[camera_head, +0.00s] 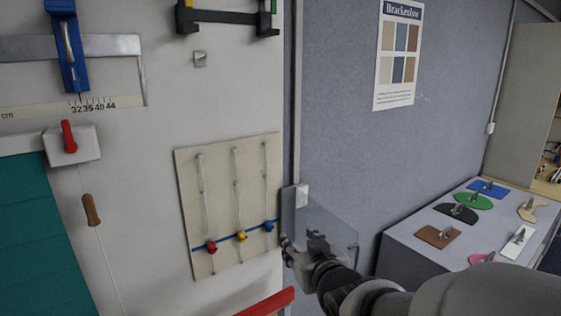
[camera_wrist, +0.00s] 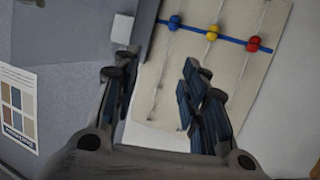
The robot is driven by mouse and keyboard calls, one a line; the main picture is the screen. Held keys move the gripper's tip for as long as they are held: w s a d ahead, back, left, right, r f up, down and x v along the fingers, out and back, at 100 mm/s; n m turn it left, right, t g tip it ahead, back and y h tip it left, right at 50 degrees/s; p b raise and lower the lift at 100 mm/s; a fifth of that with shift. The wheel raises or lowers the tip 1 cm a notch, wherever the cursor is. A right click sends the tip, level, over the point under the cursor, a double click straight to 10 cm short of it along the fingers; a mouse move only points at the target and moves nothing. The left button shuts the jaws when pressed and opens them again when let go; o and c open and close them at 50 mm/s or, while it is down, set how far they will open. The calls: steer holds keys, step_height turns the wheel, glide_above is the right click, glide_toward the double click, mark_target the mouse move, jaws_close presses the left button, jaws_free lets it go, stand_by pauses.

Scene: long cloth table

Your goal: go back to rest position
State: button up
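My gripper (camera_head: 303,246) is raised in front of the wall, by the lower end of the grey upright strip between the white wall and the blue-grey panel. In the wrist view my gripper (camera_wrist: 158,70) shows its two dark fingers apart, with nothing seen between them. A clear pane (camera_head: 328,222) stands right behind or beside the fingers in the head view; I cannot tell whether they touch it. The bead board (camera_head: 215,180), with red, yellow and blue beads on a blue line, is just left of my gripper and also shows in the wrist view (camera_wrist: 218,75).
A grey table (camera_head: 415,255) with several coloured knobbed shapes stands at the right. A red bar (camera_head: 266,303) is low in front, left of my arm. A teal panel (camera_head: 45,235) and a cord with wooden handle (camera_head: 91,209) are at the left. A poster (camera_head: 398,55) hangs behind.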

steer(key=s+d+f+m+g+h+b, duration=0.1)
steer(key=s+d+f+g, duration=0.2)
steer(key=s, duration=0.7)
steer(key=s+d+f+m+g+h+b, duration=0.1)
steer(key=s+d+f+g, duration=0.2)
steer(key=s, duration=0.7)
steer(key=s+d+f+m+g+h+b, duration=0.1)
steer(key=s+d+f+g, duration=0.2)
steer(key=s, duration=0.7)
steer(key=shift+s+d+f+g+h+b, duration=0.2)
steer(key=shift+d+g+h+b, duration=0.1)
steer(key=shift+d+b, duration=0.1)
steer(key=shift+c, duration=0.2)
